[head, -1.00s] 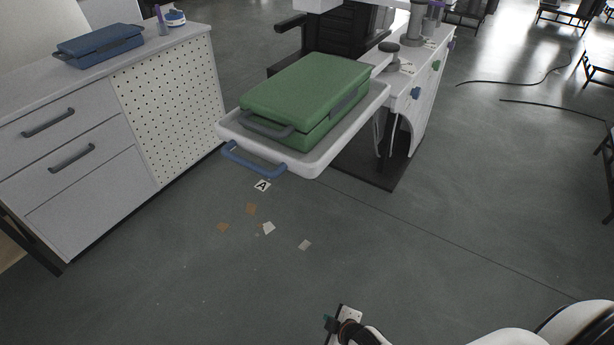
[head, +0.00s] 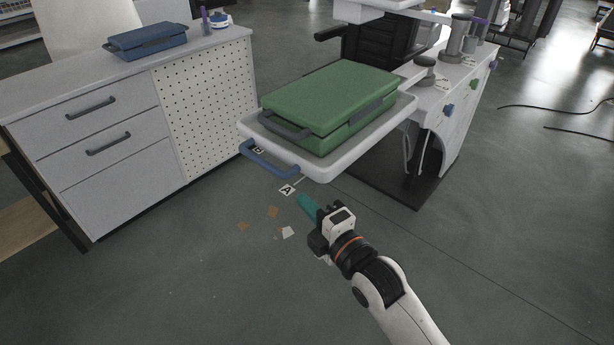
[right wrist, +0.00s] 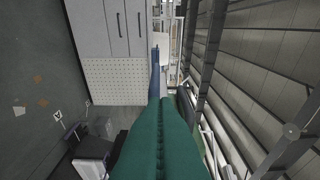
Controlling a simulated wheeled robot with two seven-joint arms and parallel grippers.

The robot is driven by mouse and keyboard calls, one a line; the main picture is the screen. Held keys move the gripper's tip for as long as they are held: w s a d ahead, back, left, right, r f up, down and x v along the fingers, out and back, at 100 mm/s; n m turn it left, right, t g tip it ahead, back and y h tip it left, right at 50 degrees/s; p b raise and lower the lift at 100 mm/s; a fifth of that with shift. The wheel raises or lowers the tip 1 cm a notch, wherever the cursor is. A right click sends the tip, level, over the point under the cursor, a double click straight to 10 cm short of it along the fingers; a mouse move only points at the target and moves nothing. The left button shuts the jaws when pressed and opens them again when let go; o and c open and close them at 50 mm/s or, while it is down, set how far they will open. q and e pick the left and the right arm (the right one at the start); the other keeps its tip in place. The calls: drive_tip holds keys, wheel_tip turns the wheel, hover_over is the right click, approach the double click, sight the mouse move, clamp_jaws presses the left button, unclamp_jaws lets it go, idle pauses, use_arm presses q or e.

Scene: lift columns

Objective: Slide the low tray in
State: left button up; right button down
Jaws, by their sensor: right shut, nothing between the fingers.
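The low tray (head: 330,172) is a white, shallow tray jutting out from the white column unit, with a blue handle (head: 268,162) on its front edge. A green case (head: 330,100) with dark handles lies on it. My right gripper (head: 304,204) has teal fingers that are shut and empty. In the head view it shows below and to the right of the blue handle, apart from it. The fingers also fill the lower middle of the right wrist view (right wrist: 160,135). My left gripper is not in view.
A grey cabinet (head: 90,130) with drawers and a perforated panel (head: 208,105) stands on the left, with a blue case (head: 146,42) on top. Column knobs (head: 448,110) are right of the tray. A dark base plate (head: 420,190) lies beneath. Floor in front is open, with paper scraps.

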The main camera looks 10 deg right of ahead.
sight(350, 147)
drive_tip(key=w, duration=0.5)
drive_tip(key=w+d+p, duration=0.1)
drive_tip(key=w, duration=0.1)
drive_tip(key=shift+w+d, duration=0.1)
drive_tip(key=shift+w, duration=0.2)
drive_tip(key=shift+w+d, duration=0.25)
drive_tip(key=shift+d, duration=0.15)
drive_tip(key=w+d+b, duration=0.1)
drive_tip(key=w+d, duration=0.1)
drive_tip(key=d, duration=0.2)
drive_tip(key=w+d+b, duration=0.1)
drive_tip(key=w+d, duration=0.2)
drive_tip(key=w+d+b, duration=0.1)
drive_tip(key=w+d, duration=0.2)
drive_tip(key=d, duration=0.1)
drive_tip(key=shift+w+d, duration=0.2)
drive_tip(key=shift+d, duration=0.1)
drive_tip(key=shift+w+d, duration=0.1)
drive_tip(key=shift+d, duration=0.05)
drive_tip(key=shift+r, duration=0.1)
